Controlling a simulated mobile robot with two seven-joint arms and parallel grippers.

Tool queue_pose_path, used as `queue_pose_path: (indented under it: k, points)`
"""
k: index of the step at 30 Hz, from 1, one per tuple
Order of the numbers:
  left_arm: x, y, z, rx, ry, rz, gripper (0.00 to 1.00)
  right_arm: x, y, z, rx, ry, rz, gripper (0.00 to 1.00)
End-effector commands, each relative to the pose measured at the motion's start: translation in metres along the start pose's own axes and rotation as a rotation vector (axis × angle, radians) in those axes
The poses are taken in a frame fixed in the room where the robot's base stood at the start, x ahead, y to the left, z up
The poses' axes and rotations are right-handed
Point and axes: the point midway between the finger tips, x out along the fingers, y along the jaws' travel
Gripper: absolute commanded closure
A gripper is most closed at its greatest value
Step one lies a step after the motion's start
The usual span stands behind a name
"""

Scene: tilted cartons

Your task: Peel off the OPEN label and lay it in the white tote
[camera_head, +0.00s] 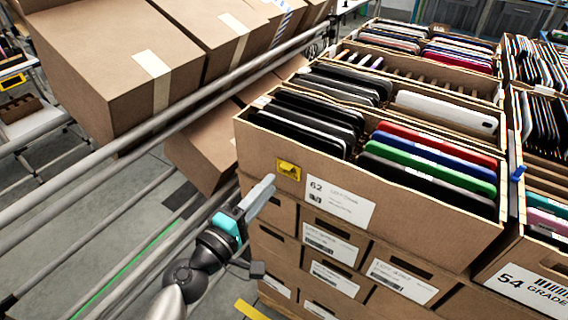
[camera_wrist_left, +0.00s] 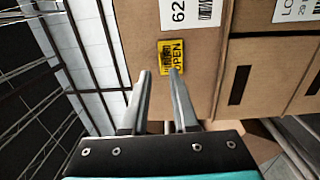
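The yellow OPEN label (camera_head: 289,170) is stuck flat on the front of a brown carton (camera_head: 408,232), near its left edge and left of the white "62" sticker. It also shows in the left wrist view (camera_wrist_left: 172,52), turned sideways, just beyond my fingertips. My left gripper (camera_head: 266,187) is in front of the carton, just below and left of the label. In the left wrist view (camera_wrist_left: 159,72) its two fingers are apart with nothing held between them; whether they touch the carton I cannot tell. My right gripper is not in view. I cannot make out the white tote with certainty.
The open carton holds several upright devices in dark, red, blue and green. More cartons are stacked below and beside it. At left, metal rails (camera_head: 150,130) carry closed, tilted boxes (camera_head: 115,60) close to my left arm. Floor shows between the rails.

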Motion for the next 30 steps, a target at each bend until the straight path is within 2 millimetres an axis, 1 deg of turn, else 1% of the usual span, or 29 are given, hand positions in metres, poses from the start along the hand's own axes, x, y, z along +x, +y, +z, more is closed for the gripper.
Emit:
queue_pose_path:
  k: [1, 6, 12, 17, 24, 30]
  points:
    - [0.009, 0.002, 0.000, -0.001, 0.001, 0.002, 0.72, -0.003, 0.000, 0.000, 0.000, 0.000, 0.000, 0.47]
    - [0.031, 0.000, 0.000, 0.000, 0.000, 0.001, 0.72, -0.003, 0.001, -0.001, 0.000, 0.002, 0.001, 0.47]
    - [0.047, -0.001, 0.000, 0.000, 0.000, 0.000, 0.72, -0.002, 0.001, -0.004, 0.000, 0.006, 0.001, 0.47]
    - [0.052, -0.001, 0.000, 0.000, 0.001, -0.001, 0.72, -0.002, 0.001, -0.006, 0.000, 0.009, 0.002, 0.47]
    - [0.052, -0.001, 0.000, 0.001, 0.001, -0.001, 0.72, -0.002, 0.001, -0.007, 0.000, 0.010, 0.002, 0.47]
    - [0.052, -0.001, 0.000, 0.001, 0.001, -0.001, 0.84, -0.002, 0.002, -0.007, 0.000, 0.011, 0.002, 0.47]
